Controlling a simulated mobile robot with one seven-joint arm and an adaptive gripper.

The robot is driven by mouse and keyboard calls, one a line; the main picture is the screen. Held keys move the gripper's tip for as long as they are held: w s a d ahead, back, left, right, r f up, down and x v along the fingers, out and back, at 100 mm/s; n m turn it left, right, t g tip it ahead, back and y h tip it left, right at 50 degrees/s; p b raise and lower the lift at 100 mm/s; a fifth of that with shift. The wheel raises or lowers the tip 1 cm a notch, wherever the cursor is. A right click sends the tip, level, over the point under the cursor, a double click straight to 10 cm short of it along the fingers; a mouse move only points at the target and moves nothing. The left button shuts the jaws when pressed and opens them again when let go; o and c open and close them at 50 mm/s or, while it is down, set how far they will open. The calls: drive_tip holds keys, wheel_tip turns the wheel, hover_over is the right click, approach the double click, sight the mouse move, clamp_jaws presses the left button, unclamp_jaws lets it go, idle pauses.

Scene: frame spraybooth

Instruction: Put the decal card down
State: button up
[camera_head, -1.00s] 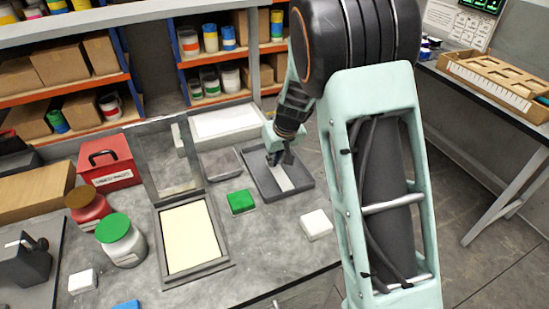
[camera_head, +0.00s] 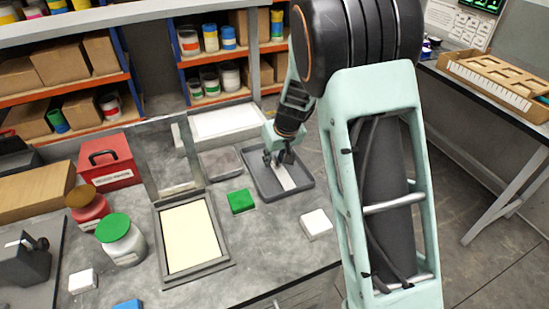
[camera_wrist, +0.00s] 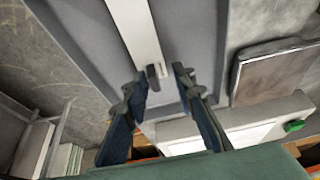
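The decal card is a narrow white strip (camera_head: 288,178) lying in a shallow grey tray (camera_head: 266,188) at the back right of the bench. In the wrist view the card (camera_wrist: 136,30) runs from the top edge down to near my fingertips, along the tray floor (camera_wrist: 198,35). My gripper (camera_head: 279,159) is over the back part of the tray. In the wrist view my gripper (camera_wrist: 160,80) has its two fingers spread, with a gap between them by the card's near end. A small dark piece (camera_wrist: 152,72) shows beside the left fingertip; I cannot tell what it is.
A green block (camera_head: 241,201) and a white block (camera_head: 316,224) stand near the tray. A framed cream panel (camera_head: 190,238) lies to the left, with an upright clear screen (camera_head: 165,160) behind. Jars (camera_head: 121,240) and a red box (camera_head: 108,162) stand farther left.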

sight(281, 176)
drive_tip(key=v, duration=1.1)
drive_tip(key=shift+s+r, duration=0.2)
drive_tip(key=shift+r, duration=0.15)
